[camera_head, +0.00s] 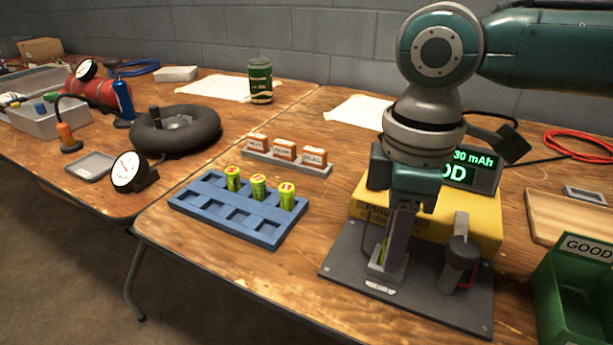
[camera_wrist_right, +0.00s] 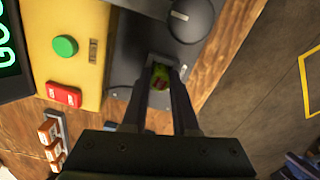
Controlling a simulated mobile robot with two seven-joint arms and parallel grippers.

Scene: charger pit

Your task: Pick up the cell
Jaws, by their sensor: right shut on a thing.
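A yellow-green cell (camera_wrist_right: 160,76) stands in the holder on the dark tester plate (camera_head: 345,262). In the head view only a sliver of this cell shows behind the fingers. My right gripper (camera_head: 393,258) points down over the holder and is shut on this cell; in the right wrist view its two fingers (camera_wrist_right: 160,88) are on either side of it. Several similar cells stand in a blue tray; one is this cell (camera_head: 259,187) in the middle of its back row. The tray's front pockets look empty. My left gripper is not in view.
The blue tray (camera_head: 185,205) lies left of the tester. A lever post (camera_head: 460,262) stands close to my right gripper. Behind is a yellow tester box (camera_head: 485,215) with a lit display, partly hidden. A green "GOOD" bin (camera_head: 570,285) and a wooden tray (camera_head: 545,212) are at right.

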